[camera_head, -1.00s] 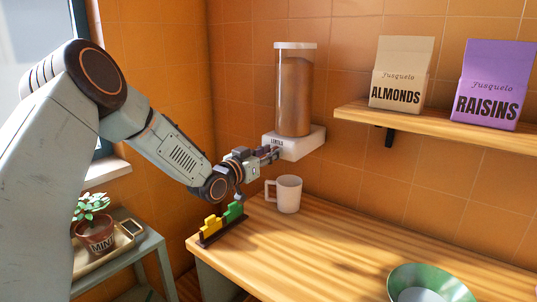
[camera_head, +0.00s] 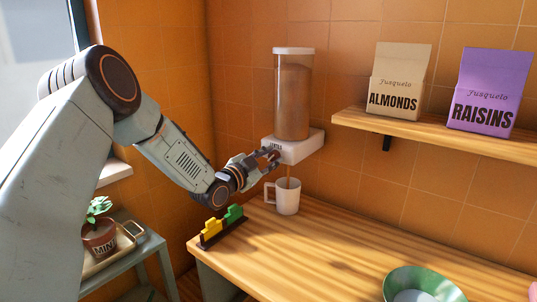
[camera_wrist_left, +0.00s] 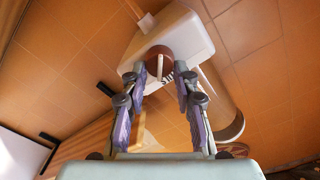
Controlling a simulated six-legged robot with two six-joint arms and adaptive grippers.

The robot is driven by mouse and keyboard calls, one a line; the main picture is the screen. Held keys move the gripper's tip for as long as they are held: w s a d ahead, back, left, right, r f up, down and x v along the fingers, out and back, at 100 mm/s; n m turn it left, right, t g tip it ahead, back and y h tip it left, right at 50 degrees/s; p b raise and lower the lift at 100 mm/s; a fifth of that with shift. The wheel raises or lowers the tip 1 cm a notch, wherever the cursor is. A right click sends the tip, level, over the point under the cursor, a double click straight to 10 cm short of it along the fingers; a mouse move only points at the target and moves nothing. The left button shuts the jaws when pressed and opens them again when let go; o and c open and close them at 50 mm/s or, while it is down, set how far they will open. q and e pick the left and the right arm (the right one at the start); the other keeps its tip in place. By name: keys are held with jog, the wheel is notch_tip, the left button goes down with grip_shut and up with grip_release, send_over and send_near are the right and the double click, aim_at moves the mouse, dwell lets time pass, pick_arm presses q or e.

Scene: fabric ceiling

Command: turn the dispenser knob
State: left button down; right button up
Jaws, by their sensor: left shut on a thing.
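The dispenser (camera_head: 293,95) is a clear cylinder of brown contents with a white lid and white base (camera_head: 300,148), mounted on the tiled wall. Its round brown knob (camera_wrist_left: 160,62), with a pale bar across it, shows on the base in the left wrist view. My left gripper (camera_head: 268,156) is shut on the knob, one finger on each side; in the head view the gripper largely hides the knob. A thin brown stream (camera_head: 289,174) falls from under the base into the white mug (camera_head: 288,197) on the counter. My right gripper is not in view.
A rack with yellow and green pieces (camera_head: 222,226) stands at the counter's left edge. A green bowl (camera_head: 425,285) sits at the front right. The wall shelf (camera_head: 440,132) holds almonds (camera_head: 399,80) and raisins (camera_head: 485,90) packages. The middle counter (camera_head: 310,255) is clear.

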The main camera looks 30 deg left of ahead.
pick_arm(q)
jog(key=m+p, duration=0.1)
jog(key=m, duration=0.2)
jog(key=m+p, duration=0.1)
jog(key=m, duration=0.2)
jog(key=shift+d+f, duration=0.1)
jog(key=shift+f, duration=0.1)
jog(key=shift+m+p, duration=0.7)
jog(key=shift+m, duration=0.4)
jog(key=shift+r, duration=0.1)
